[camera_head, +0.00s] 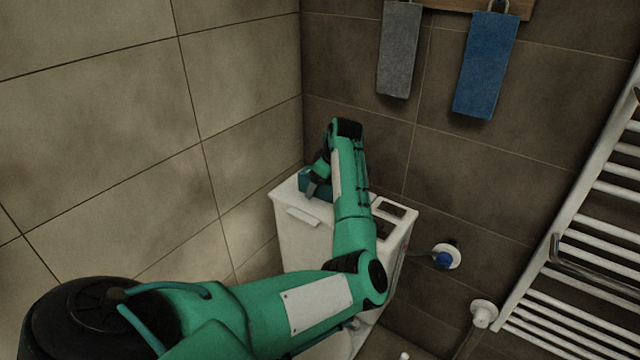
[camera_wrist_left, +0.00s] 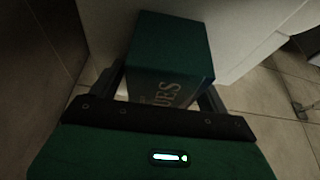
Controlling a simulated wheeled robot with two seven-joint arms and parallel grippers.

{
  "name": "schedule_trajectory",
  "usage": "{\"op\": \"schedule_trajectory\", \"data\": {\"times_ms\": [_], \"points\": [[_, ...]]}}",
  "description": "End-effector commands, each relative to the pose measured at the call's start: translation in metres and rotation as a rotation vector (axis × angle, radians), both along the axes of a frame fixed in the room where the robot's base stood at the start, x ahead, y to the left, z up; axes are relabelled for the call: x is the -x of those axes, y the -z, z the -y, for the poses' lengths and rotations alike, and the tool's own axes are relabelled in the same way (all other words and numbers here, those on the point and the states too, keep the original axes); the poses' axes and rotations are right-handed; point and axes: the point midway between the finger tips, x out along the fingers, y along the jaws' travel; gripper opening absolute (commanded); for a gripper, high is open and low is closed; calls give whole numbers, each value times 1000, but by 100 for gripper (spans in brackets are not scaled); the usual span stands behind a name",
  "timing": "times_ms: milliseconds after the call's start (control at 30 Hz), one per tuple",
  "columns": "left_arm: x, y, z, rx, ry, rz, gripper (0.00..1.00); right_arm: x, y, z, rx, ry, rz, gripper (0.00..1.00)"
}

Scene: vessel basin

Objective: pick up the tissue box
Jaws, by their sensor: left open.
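The tissue box is a dark green box with pale lettering, seen in the left wrist view (camera_wrist_left: 168,48). In the head view only a teal part of it (camera_head: 305,181) shows at the left of the white cabinet's top; my left arm hides much of the rest. My left gripper (camera_head: 318,188) is at the box. In the left wrist view its two fingers (camera_wrist_left: 160,88) are apart, one at each side of the box's near end. The jaws are open, and I cannot tell whether either finger touches the box. My right gripper is not in view.
The white cabinet-like unit (camera_head: 297,240) stands in the tiled corner, with dark panels on its top at right. A white towel radiator (camera_head: 585,235) is at far right. A grey towel (camera_head: 399,50) and a blue towel (camera_head: 486,65) hang on the back wall.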

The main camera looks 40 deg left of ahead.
Motion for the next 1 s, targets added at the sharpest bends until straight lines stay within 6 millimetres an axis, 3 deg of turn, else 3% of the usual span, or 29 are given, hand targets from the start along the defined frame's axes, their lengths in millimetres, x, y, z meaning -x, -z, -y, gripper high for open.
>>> {"op": "schedule_trajectory", "data": {"times_ms": [567,633,833,1000], "points": [[0,3,0,0,0,0,78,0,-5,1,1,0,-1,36],[0,3,0,0,0,0,70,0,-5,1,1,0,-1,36],[0,3,0,0,0,0,31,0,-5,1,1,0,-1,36],[0,3,0,0,0,0,29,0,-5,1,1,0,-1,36]]}}
